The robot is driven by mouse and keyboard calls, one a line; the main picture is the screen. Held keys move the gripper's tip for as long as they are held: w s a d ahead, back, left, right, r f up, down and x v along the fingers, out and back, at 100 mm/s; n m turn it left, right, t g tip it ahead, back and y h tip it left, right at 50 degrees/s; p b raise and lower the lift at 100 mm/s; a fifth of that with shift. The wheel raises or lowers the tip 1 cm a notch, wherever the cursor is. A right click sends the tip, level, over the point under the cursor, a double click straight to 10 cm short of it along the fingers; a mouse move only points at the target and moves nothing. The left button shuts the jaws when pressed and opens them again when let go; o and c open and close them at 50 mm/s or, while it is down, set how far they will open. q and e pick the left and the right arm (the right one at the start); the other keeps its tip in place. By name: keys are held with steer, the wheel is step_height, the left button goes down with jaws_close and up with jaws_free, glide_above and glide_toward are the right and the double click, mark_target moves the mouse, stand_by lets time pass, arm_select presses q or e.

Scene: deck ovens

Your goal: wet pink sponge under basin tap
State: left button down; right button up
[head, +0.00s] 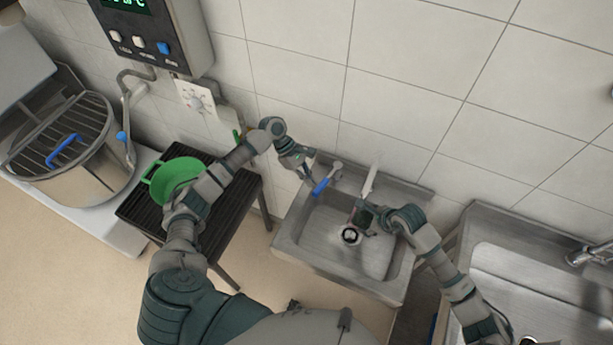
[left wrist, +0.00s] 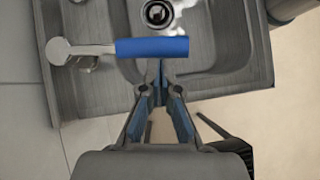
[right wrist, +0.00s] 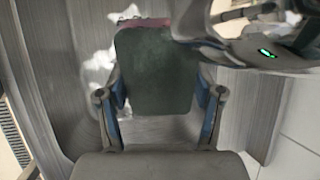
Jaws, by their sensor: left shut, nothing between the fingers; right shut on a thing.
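The basin (head: 335,262) is steel, with a drain (head: 350,236) in its floor. Its tap has a blue lever (head: 320,186), also large in the left wrist view (left wrist: 150,47). My left gripper (left wrist: 161,72) is shut and empty, its fingertips just beside the lever. My right gripper (right wrist: 160,98) is shut on the pink sponge (right wrist: 153,72), which shows its dark green face and a thin pink edge. In the head view the sponge (head: 364,220) is over the basin, below a pale spout-like strip. White patches that look like water show behind it in the right wrist view.
A second steel sink (head: 480,250) stands at the right. A dark slatted stand (head: 140,212) with a green strainer (head: 178,180) is at the left, beside a large pot (head: 95,185). The tiled wall (head: 400,95) runs close behind the basin.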

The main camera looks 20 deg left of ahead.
arm_select(q)
steer(key=shift+s+d, duration=0.25)
steer(key=shift+d, duration=0.35)
steer(key=shift+s+d, duration=0.2)
steer(key=shift+d, duration=0.35)
steer(key=a+r, duration=0.8)
steer(key=a, duration=0.2)
steer(key=shift+w+a+r, duration=0.2)
steer(key=shift+w, duration=0.05)
